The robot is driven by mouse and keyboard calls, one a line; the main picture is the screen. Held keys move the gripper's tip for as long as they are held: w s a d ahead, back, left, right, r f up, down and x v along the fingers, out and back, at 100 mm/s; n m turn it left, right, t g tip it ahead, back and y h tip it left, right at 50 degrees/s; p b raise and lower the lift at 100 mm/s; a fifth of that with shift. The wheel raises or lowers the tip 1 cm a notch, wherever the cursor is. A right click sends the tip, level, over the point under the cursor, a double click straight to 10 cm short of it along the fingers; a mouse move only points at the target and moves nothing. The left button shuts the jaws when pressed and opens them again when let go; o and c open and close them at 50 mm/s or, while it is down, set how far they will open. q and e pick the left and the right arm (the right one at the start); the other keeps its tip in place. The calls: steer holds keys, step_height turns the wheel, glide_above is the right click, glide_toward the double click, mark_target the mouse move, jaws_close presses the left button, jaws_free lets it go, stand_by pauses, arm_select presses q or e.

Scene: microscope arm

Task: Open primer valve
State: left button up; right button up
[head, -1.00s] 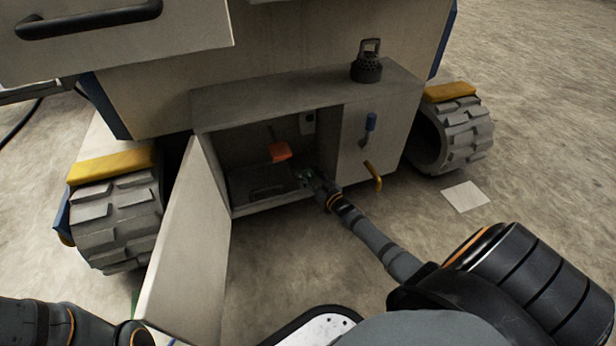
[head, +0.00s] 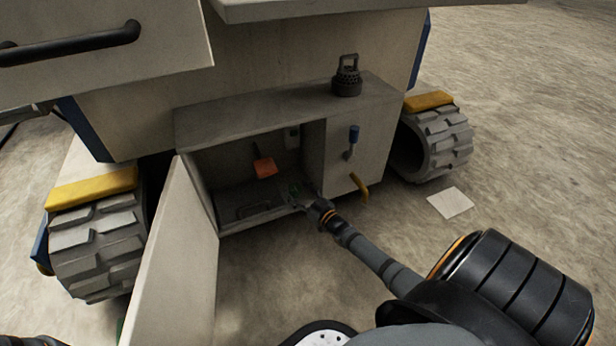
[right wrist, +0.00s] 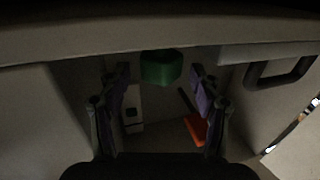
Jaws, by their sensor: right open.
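A green block-like part (right wrist: 161,67), possibly the primer valve's knob, shows between my fingers in the right wrist view. My right gripper (right wrist: 160,95) is open around its line of view; I cannot tell whether either finger touches it. In the head view the right gripper (head: 298,194) reaches into the low open compartment, near its floor, and partly hides what is there. An orange tag or lever (head: 265,167) hangs inside, left of and above the gripper; it also shows in the wrist view (right wrist: 197,129). My left gripper is out of view.
The compartment door (head: 172,260) stands open on the left. A dark handle (right wrist: 280,70) shows in the wrist view. Treaded wheels flank the cabinet (head: 270,110).

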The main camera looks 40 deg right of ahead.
steer(key=s, duration=0.9)
steer(key=shift+s+d, duration=0.15)
steer(key=shift+s, duration=0.15)
